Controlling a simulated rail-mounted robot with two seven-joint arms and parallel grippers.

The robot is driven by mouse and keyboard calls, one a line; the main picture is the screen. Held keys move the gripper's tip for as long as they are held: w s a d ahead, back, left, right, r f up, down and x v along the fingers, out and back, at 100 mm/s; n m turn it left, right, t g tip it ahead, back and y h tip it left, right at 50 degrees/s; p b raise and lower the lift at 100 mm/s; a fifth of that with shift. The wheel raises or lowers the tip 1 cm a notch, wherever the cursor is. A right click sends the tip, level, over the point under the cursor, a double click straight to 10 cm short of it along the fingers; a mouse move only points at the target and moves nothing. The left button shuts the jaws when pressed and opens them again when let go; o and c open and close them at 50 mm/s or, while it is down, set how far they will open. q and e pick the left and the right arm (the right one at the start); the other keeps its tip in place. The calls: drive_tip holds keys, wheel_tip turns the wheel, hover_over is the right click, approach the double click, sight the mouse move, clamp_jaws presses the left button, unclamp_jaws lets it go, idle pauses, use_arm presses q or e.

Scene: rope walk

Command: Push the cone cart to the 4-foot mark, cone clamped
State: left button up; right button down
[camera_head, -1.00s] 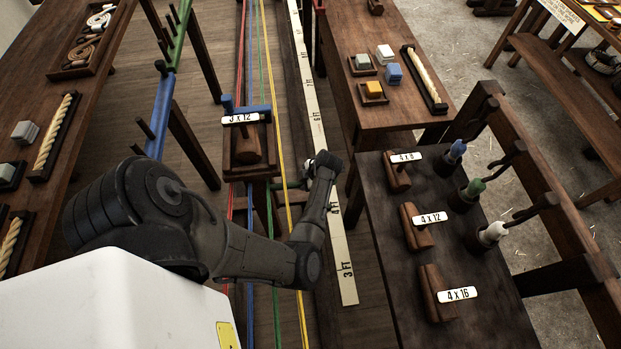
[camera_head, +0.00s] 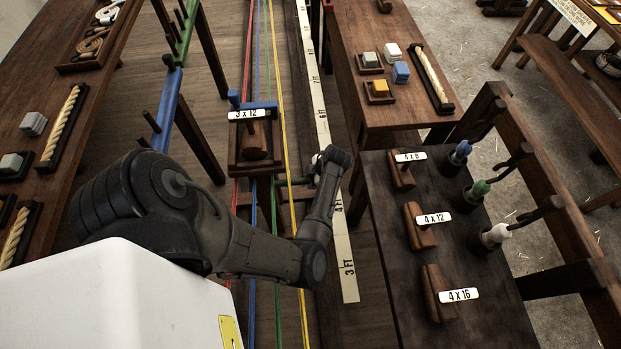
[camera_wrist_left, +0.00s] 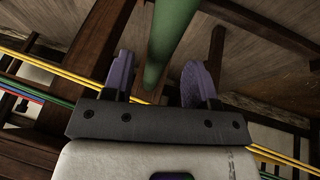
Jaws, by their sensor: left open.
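The cone cart (camera_head: 235,150) is a dark wooden frame over the coloured strands, beside the upper part of the foot scale (camera_head: 345,240). A brown wooden cone (camera_head: 255,147) sits in it behind a "3 x 12" label. A blue bar (camera_head: 262,104) lies at its far edge; I cannot tell whether the cone is clamped. The 4 FT mark (camera_head: 338,207) is nearer me than the cart. My left gripper (camera_wrist_left: 160,62) is open in the wrist view, with a green bar (camera_wrist_left: 175,25) between its purple fingers. In the head view my arm mostly hides it. My right gripper is not visible.
Red, blue, green and yellow strands (camera_head: 284,110) run lengthwise beneath the cart. A dark table (camera_head: 390,235) at right holds labelled cones and several coloured-top pegs. A brown table (camera_head: 345,75) stands beyond it. A blue and green rail (camera_head: 166,115) stands left of the cart.

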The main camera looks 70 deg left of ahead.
use_arm(q)
drive_tip(key=p+v, duration=0.1)
drive_tip(key=v, duration=1)
drive_tip(key=shift+d+r, duration=0.15)
drive_tip(key=shift+r, duration=0.2)
drive_tip(key=shift+w, duration=0.15)
